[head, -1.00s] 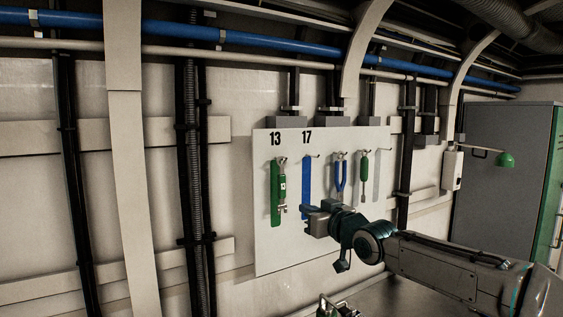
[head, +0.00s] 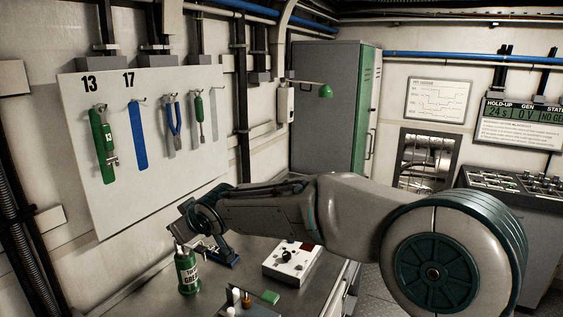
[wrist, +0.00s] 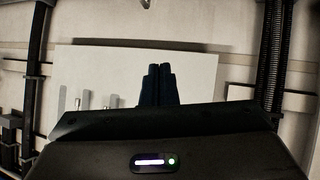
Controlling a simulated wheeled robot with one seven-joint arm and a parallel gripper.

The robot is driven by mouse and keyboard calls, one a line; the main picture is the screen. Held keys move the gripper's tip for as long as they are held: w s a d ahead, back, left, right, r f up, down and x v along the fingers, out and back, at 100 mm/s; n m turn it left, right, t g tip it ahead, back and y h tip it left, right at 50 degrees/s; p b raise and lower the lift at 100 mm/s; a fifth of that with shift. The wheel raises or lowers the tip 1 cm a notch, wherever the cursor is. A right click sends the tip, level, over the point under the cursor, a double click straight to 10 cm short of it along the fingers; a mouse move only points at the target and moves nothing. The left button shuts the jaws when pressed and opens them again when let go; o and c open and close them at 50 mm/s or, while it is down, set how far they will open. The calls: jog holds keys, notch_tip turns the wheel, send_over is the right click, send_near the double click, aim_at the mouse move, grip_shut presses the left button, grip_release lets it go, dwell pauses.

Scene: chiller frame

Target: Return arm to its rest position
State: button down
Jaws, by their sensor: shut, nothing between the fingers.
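My arm reaches in from the right of the head view. It bends at a dark teal wrist joint in front of the lower part of the tool board (head: 190,185). In the wrist view my gripper (wrist: 157,72) has its dark fingers together with nothing between them. The pale board (wrist: 200,65) shows behind the fingers. In the head view the gripper is small and its fingers are hard to make out.
A green grease can (head: 187,273) and a white control box (head: 292,262) stand on the bench (head: 250,252) under the arm. A grey cabinet (head: 325,105) stands behind.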

jog(key=s+d+f+m+h, duration=0.2)
jog(key=s+d, duration=0.1)
jog(key=d, duration=0.5)
jog(key=s+d+f+m+g+h, duration=0.1)
jog(key=s+d+m+h, duration=0.15)
jog(key=d, duration=0.55)
jog(key=s+d+f+m+h, duration=0.1)
jog(key=s+d+f+h, duration=0.15)
jog(key=d, duration=0.45)
jog(key=s+d+f+m+g, duration=0.1)
jog(key=s+d+f+m, duration=0.1)
jog(key=s+d, duration=0.5)
jog(key=s+d+f+m+g+b, duration=0.1)
jog(key=s+d+f+m+g, duration=0.1)
jog(key=s+d+m, duration=0.2)
jog(key=s+d, duration=0.3)
jog(key=s, duration=0.4)
jog(key=shift+d+f+h, duration=0.15)
jog(key=shift+f+h, duration=0.05)
jog(key=shift+h, duration=0.1)
